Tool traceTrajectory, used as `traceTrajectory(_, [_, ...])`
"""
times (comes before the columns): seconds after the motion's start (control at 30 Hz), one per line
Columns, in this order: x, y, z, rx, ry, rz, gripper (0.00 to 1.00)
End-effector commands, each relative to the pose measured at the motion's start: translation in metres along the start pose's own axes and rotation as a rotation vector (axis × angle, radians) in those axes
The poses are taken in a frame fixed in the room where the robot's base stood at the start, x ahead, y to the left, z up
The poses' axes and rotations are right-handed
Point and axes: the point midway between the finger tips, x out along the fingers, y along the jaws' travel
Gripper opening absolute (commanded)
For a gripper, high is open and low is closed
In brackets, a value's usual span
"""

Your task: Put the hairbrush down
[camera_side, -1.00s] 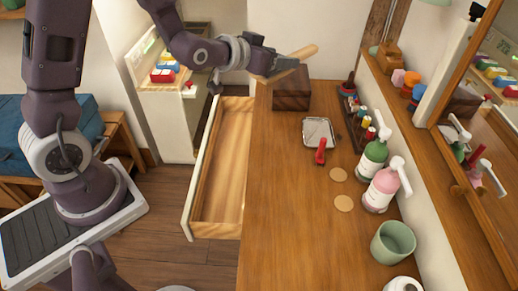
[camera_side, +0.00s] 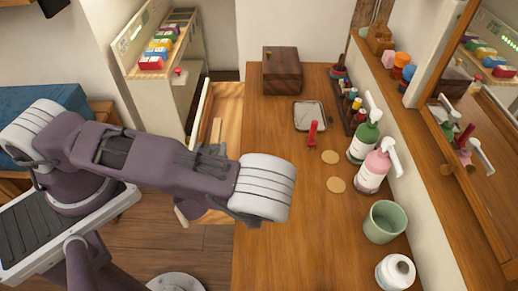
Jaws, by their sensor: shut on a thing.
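The hairbrush (camera_side: 215,131) shows only in part, as a pale wooden piece over the open drawer (camera_side: 229,105), just beyond my arm. The rest of it is hidden behind my arm. My gripper (camera_side: 205,160) is mostly hidden by my own arm links, beside the brush, and is shut on it. I cannot tell whether the brush touches the drawer floor. The drawer is pulled out to the left of the wooden dresser top (camera_side: 275,120).
On the dresser are a dark wooden box (camera_side: 282,70), a small tray (camera_side: 308,116), a red item (camera_side: 313,134), two round coasters (camera_side: 335,185), a green bottle (camera_side: 364,140), a pink bottle (camera_side: 373,170), a green cup (camera_side: 383,222) and a white jar (camera_side: 395,272). The dresser's near left is clear.

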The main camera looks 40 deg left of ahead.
Motion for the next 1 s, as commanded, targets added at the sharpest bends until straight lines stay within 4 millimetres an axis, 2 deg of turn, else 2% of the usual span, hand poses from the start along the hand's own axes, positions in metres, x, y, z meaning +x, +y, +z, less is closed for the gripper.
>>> traceTrajectory(0.27, [0.011, -0.004, 0.02, -0.005, -0.011, -0.005, 0.0])
traceTrajectory(0.67, [0.036, -0.001, 0.085, -0.001, -0.002, 0.005, 0.0])
traceTrajectory(1.0, [0.038, 0.0, 0.09, 0.0, -0.002, 0.007, 0.0])
